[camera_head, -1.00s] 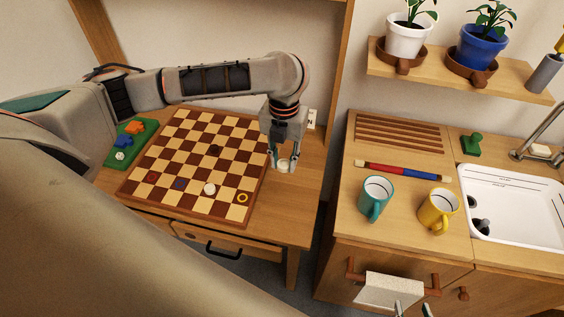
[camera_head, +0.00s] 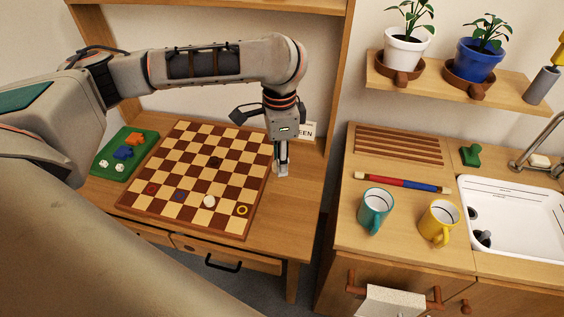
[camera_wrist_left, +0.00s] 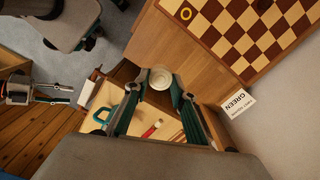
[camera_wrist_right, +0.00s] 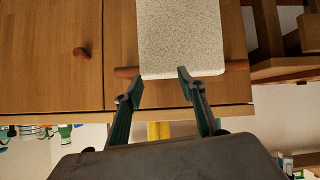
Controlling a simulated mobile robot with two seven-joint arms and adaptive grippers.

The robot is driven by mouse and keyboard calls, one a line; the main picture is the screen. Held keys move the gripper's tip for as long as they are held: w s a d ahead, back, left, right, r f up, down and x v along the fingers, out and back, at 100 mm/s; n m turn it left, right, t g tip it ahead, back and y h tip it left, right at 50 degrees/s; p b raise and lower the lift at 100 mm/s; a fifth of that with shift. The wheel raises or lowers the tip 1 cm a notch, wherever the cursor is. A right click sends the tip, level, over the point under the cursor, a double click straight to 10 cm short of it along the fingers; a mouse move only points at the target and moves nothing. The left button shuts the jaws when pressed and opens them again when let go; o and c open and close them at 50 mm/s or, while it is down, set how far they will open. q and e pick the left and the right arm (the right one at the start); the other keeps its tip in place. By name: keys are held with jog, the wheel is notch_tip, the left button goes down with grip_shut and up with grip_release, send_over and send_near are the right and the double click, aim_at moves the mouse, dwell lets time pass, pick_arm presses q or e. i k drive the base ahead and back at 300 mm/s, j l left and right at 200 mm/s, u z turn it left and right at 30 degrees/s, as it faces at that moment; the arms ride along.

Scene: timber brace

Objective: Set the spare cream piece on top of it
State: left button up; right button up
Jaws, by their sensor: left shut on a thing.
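The spare cream piece (camera_wrist_left: 160,78) is a round, pale disc, seen in the left wrist view between the fingertips of my left gripper (camera_wrist_left: 158,90). That gripper is shut on it. In the head view the left gripper (camera_head: 281,170) is over the table just right of the checkerboard (camera_head: 265,187), and the piece is hard to make out there. Another cream piece (camera_head: 209,201) lies on the board near its front edge. My right gripper (camera_wrist_right: 160,90) is open and empty, its fingertips near the lower edge of a hanging speckled cloth (camera_wrist_right: 185,40).
The board also holds a dark piece (camera_head: 215,162), a yellow ring (camera_head: 242,210), and red and blue marks. A green tray (camera_head: 108,172) with dice stands left of it. A "GREEN" card (camera_wrist_left: 238,102) stands behind the left gripper. Mugs (camera_head: 375,210) stand on the right counter.

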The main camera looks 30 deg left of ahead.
aim_at(209, 200)
jog(key=k+j, duration=0.15)
jog(key=j, duration=0.3)
jog(key=k+j, duration=0.1)
jog(key=j, duration=0.3)
jog(key=k+j, duration=0.15)
jog(key=j, duration=0.3)
jog(key=k+j+u, duration=0.1)
jog(key=j, duration=0.3)
jog(key=i+j, duration=0.1)
jog(key=i, duration=0.35)
